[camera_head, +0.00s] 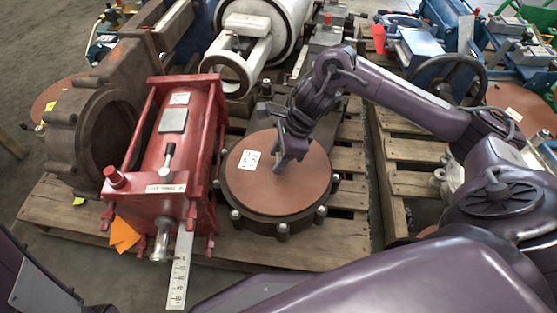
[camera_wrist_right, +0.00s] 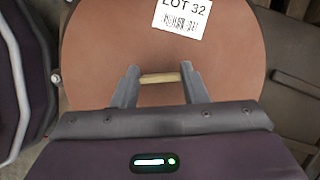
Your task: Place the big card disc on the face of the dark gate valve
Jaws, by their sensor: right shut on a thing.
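The big card disc (camera_head: 305,190) is round and reddish-brown with a white label. It covers the round bolted face of the dark gate valve (camera_head: 283,226), whose rim and bolts show around it. I cannot tell whether it touches the face or hovers just above. My right gripper (camera_head: 281,163) is over the disc, shut on its small wooden handle (camera_wrist_right: 160,78). In the right wrist view the disc (camera_wrist_right: 100,60) fills the middle, and its label (camera_wrist_right: 181,17) reads LOT 32. My left gripper is not in view.
A red machine (camera_head: 170,150) stands close left of the gate valve, with a ruler (camera_head: 180,272) at its front. A brown valve body (camera_head: 88,135) is farther left. A white cylinder (camera_head: 262,22) lies behind. Wooden pallet (camera_head: 345,190) slats are bare to the right.

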